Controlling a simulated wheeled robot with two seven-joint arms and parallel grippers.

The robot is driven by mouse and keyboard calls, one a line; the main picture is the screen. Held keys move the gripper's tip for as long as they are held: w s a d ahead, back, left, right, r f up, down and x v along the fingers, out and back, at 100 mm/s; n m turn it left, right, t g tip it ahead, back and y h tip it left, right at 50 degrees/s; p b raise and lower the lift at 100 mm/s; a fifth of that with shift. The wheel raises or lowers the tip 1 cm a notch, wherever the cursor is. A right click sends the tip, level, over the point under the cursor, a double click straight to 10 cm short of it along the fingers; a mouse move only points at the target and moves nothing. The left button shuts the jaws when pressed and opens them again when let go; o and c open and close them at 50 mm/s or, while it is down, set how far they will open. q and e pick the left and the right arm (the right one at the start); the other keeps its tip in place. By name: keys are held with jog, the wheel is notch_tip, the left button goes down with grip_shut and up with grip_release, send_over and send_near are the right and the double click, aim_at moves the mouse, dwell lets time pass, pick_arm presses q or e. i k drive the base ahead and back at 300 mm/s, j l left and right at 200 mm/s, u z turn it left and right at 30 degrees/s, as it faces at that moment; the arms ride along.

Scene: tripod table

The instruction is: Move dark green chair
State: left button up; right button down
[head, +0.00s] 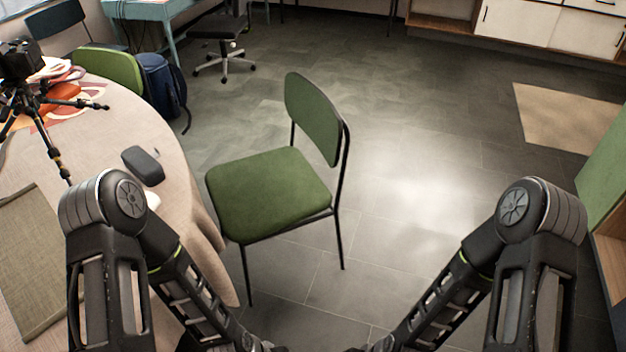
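A dark green chair (268,190) with a padded seat, a green backrest and thin black legs stands upright on the floor ahead of me. Its backrest is on the right side and its seat edge is close to the round table. My two arms come in from the lower left and lower right and reach down to the bottom edge, in front of the chair and apart from it. Both grippers lie below the picture, so their fingers are hidden.
A round table (110,128) with a beige cloth stands at the left, bearing a camera on a tripod (45,110) and a dark case (143,165). Another green chair (112,68) and a blue backpack (160,85) are behind it. The tiled floor right of the chair is clear.

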aim_at(257, 198)
jog(key=i+l+u, duration=0.1)
jog(key=u, duration=0.95)
jog(key=i+l+u, duration=0.1)
jog(key=l+u, duration=0.3)
jog(key=l, duration=0.25)
jog(key=l+u, duration=0.35)
jog(key=l, duration=0.35)
jog(key=l+u, duration=0.4)
jog(key=l, duration=0.75)
jog(key=k+l, duration=0.15)
jog(key=l, duration=0.9)
jog(key=k+l+u, duration=0.1)
jog(key=l, duration=0.4)
jog(key=k+l, duration=0.1)
jog(key=l, duration=0.4)
